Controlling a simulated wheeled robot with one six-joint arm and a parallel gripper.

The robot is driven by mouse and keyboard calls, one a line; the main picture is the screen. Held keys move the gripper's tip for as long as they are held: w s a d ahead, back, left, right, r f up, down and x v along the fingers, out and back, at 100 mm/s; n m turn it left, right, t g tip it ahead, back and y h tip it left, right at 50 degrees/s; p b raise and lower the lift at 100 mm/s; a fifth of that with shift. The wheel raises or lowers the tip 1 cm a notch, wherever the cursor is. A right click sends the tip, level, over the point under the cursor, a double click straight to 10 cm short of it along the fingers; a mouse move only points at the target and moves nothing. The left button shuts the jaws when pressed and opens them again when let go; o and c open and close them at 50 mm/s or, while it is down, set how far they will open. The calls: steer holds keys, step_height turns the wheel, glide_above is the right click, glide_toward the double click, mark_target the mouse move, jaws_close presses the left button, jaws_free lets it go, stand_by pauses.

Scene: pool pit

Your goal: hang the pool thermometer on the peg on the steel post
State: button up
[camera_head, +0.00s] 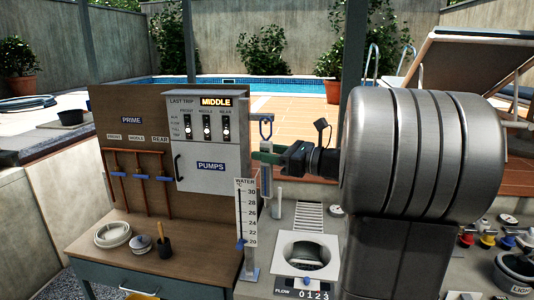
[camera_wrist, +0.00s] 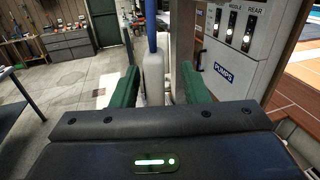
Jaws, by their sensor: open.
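The pool thermometer has a blue loop-shaped top (camera_head: 266,127) and a pale body, upright just right of the pump cabinet in the head view. In the wrist view its pale lower body (camera_wrist: 153,80) and blue upper part stand between my green fingers. My gripper (camera_head: 263,154) reaches in from the right at the thermometer's height. It is open in the wrist view (camera_wrist: 158,72), with a finger on either side and gaps visible. I cannot make out the peg or separate the steel post from the pale upright, nor tell whether the loop is on the peg.
The wooden panel (camera_head: 130,105) and grey PUMPS cabinet (camera_head: 209,179) stand close left of my gripper. A white WATER scale (camera_head: 245,215) stands below it. A skimmer opening (camera_head: 307,250) and several coloured valves lie right. My arm hides part of the deck.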

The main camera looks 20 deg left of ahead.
steer(key=d+b, duration=0.2)
steer(key=d, duration=1.1)
steer(key=shift+s+d, duration=0.2)
steer(key=shift+d, duration=0.1)
steer(key=shift+a, duration=0.1)
steer(key=a, duration=0.4)
steer(key=a+p, duration=0.1)
steer(key=a, duration=0.8)
steer(key=shift+a+r+p, duration=0.25)
steer(key=shift+p, duration=0.1)
steer(key=shift+f, duration=0.15)
